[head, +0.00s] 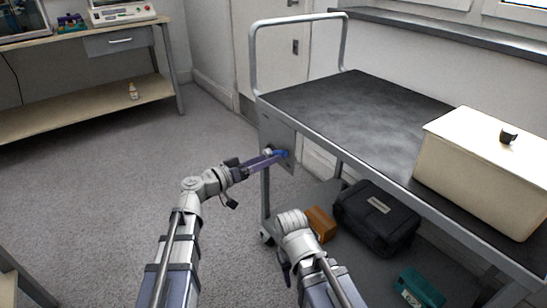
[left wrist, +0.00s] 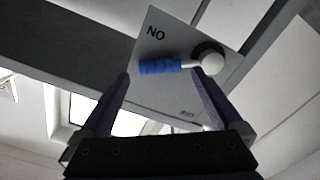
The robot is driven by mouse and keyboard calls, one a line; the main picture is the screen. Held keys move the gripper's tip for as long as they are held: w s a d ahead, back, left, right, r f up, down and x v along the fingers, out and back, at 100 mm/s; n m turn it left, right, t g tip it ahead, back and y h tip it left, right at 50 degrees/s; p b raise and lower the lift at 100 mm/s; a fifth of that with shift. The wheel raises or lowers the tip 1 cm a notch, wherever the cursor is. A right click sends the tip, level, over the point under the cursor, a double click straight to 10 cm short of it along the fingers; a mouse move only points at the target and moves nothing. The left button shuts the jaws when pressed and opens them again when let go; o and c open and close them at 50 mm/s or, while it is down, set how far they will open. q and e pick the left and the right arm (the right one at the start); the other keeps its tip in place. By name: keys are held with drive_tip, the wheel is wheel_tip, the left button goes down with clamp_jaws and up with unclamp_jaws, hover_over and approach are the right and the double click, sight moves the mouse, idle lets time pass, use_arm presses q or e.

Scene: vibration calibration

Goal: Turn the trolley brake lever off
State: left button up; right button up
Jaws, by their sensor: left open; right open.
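The brake lever is a white arm with a blue grip on a grey plate (head: 277,135) at the trolley's near left end. In the left wrist view, the blue grip (left wrist: 160,67) points left from the round white hub (left wrist: 212,62).
The grey trolley (head: 335,104) carries a cream box (head: 480,150) on top. Its lower shelf holds a black case (head: 378,215), a brown box (head: 320,224) and a teal box (head: 420,288). A workbench (head: 80,118) stands at the left. The floor between is clear.

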sight(275, 153)
use_arm(q)
drive_tip(key=x, duration=0.3)
drive_tip(key=shift+d, duration=0.1)
clamp_jaws()
idle(0.9)
